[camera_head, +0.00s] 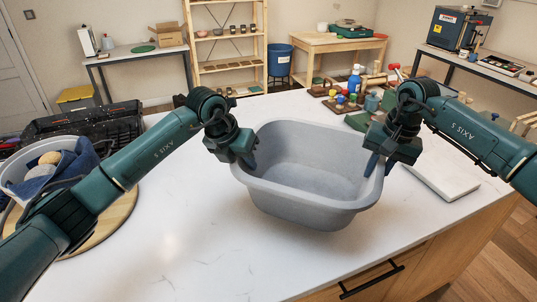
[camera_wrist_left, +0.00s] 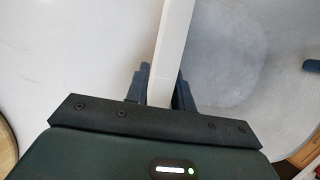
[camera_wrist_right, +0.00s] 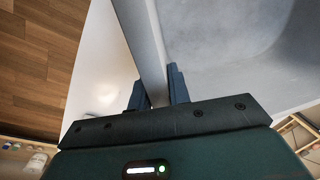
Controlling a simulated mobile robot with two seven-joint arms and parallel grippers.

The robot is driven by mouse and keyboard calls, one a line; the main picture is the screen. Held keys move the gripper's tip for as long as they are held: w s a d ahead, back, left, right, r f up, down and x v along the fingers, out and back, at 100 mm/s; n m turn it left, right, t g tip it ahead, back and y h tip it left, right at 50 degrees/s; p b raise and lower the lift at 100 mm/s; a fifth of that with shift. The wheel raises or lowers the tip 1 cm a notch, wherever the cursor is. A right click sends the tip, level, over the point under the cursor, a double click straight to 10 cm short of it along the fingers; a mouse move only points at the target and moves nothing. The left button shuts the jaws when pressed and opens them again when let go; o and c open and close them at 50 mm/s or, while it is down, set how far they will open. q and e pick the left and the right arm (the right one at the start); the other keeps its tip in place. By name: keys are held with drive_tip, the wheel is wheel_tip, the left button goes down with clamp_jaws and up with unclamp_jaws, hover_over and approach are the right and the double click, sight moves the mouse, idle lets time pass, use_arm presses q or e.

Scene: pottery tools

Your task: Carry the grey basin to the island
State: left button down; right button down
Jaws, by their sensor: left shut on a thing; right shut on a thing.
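The grey basin (camera_head: 310,205) is at the middle of the head view, over the white top of the island (camera_head: 190,245). It is empty and looks upright. I cannot tell whether its base touches the top. My left gripper (camera_head: 250,163) is shut on the basin's left rim; in the left wrist view the rim (camera_wrist_left: 172,50) runs between its fingers. My right gripper (camera_head: 378,165) is shut on the basin's right rim; in the right wrist view the rim (camera_wrist_right: 145,45) runs between its fingers. The fingertips inside the basin show; those outside are partly hidden.
A white slab (camera_head: 443,182) lies to the right of the basin. Pottery tools and bottles (camera_head: 350,92) stand behind it. A round wooden board (camera_head: 112,222) holds a bowl with a blue cloth (camera_head: 75,165) at left. Black trays (camera_head: 85,122) stand behind that. The front top is clear.

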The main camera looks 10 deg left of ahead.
use_arm(q)
drive_tip(key=shift+a, duration=0.15)
use_arm(e)
drive_tip(key=shift+w+d, duration=0.15)
